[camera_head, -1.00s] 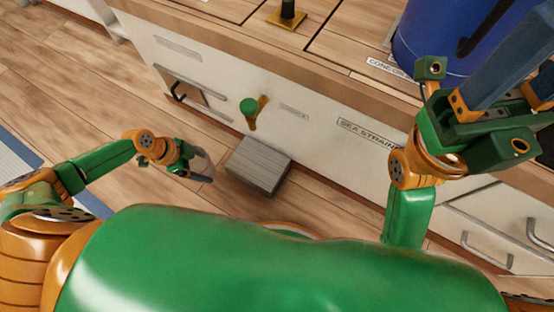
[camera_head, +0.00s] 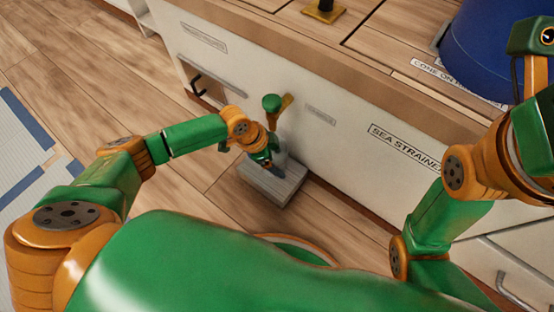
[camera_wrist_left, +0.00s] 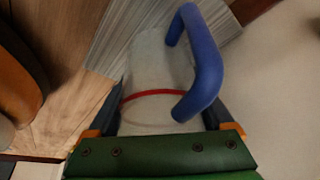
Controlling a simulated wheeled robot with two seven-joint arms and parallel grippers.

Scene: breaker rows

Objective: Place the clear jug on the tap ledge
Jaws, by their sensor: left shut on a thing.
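The clear jug (camera_wrist_left: 150,75) has a blue handle (camera_wrist_left: 205,60) and a red line around it. My left gripper (camera_head: 264,160) is shut on the jug, with one finger on each side in the left wrist view (camera_wrist_left: 165,118). In the head view the jug (camera_head: 279,157) is mostly hidden behind the gripper. It is over the grey tap ledge (camera_head: 270,187), below the green-knobbed tap (camera_head: 272,104). I cannot tell whether the jug's base touches the ledge. My right arm is at the right; its gripper's fingers are outside the frame.
The white cabinet front (camera_head: 350,160) rises right behind the ledge, with a "sea strainer" label (camera_head: 405,147). A bar handle (camera_head: 212,88) is left of the tap. A blue container (camera_head: 500,50) stands on the countertop. The wooden floor left of the ledge is clear.

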